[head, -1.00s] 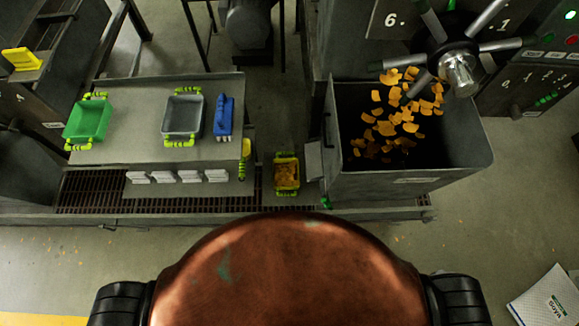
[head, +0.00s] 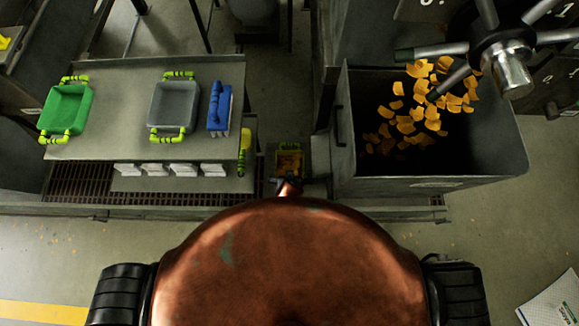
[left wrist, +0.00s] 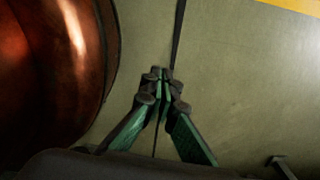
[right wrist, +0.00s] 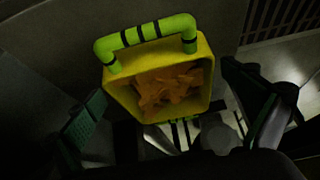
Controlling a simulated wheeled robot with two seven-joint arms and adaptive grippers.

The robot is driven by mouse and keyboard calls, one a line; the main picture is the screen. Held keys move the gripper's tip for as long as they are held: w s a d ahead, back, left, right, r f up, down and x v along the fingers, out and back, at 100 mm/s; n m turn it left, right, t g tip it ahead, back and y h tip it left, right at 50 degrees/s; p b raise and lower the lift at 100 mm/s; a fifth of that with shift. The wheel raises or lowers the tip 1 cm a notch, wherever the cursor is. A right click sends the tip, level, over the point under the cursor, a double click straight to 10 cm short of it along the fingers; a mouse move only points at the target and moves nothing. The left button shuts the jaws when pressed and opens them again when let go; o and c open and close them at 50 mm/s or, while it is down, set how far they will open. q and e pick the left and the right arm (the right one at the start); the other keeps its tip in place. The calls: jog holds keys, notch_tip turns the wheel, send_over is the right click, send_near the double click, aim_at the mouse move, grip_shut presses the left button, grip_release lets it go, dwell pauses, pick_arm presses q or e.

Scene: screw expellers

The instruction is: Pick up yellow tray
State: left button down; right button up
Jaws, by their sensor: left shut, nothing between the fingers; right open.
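The yellow tray (head: 301,163) stands low between the workbench and the dark bin in the head view. It holds orange chips and has green handles with black bands. In the right wrist view the tray (right wrist: 122,100) is close, with one handle at its upper end. My right gripper (right wrist: 163,87) is open, its fingers apart on either side of the tray's lower part; I cannot tell whether they touch it. My left gripper (left wrist: 160,85) is shut and empty over bare floor, beside my copper body. In the head view my body hides the floor in front.
The workbench (head: 120,75) at left carries a green tray (head: 67,110), a grey tray (head: 173,105) and a blue tool (head: 218,108). Another yellow piece (head: 244,140) hangs by its right edge. The dark bin (head: 430,170) at right holds orange chips below a spoked handle (head: 500,60).

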aim_at(290, 165)
jog(key=w, duration=0.3)
jog(key=shift+w+b, duration=0.15)
jog(key=shift+b, duration=0.2)
jog(key=shift+w+f+b, duration=0.15)
jog(key=shift+w+f, duration=0.05)
jog(key=shift+w, duration=0.25)
jog(key=shift+w+f+b, duration=0.15)
jog(key=shift+w+f, duration=0.05)
jog(key=shift+w, duration=0.25)
jog(key=shift+w+f, duration=0.1)
jog(key=shift+f, duration=0.1)
pick_arm(q)
jog(key=shift+w+d+f, duration=0.25)
jog(key=shift+w+f, duration=0.3)
jog(key=shift+f, duration=0.2)
pick_arm(e)
jog(key=c, duration=1.2)
jog(key=shift+r, duration=0.1)
